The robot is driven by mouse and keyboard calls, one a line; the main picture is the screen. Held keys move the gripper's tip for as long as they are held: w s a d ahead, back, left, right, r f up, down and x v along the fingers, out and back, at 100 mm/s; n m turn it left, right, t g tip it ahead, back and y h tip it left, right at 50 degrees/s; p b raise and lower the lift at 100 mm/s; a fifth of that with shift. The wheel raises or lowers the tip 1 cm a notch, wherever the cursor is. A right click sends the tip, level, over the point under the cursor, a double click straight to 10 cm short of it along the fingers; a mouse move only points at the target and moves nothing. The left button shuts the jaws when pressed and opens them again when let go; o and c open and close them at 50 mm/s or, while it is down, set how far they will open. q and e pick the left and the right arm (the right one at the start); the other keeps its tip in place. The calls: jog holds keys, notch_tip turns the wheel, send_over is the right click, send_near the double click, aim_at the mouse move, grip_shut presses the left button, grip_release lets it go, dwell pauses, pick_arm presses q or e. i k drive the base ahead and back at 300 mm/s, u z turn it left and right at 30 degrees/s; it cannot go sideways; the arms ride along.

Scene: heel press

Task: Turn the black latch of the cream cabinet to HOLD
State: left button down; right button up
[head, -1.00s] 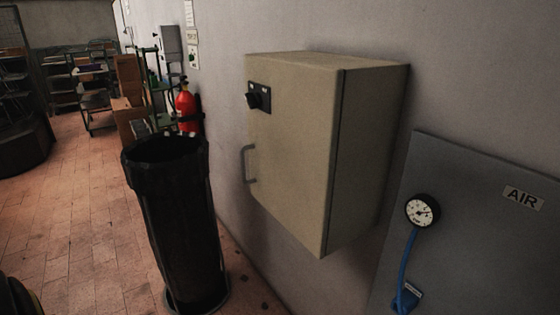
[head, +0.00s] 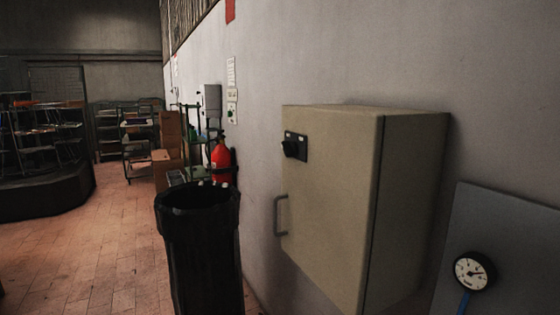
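The cream cabinet (head: 335,200) hangs on the wall right of the middle of the head view, its door facing left toward the room. The black latch (head: 290,148) is a knob on a small dark plate at the upper left of the door. The plate's lettering is too small to read, so I cannot tell the latch's setting. A grey bar handle (head: 281,215) is lower on the door's left edge. Neither of my grippers is in view.
A tall black bin (head: 198,250) stands on the floor left of the cabinet. Behind it are a red fire extinguisher (head: 221,165) and a cart. A grey panel (head: 520,235) with a gauge (head: 474,271) is at the right. Tiled floor (head: 110,235) is open at left.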

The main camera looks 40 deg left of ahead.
aim_at(290, 149)
jog(key=u, duration=0.95)
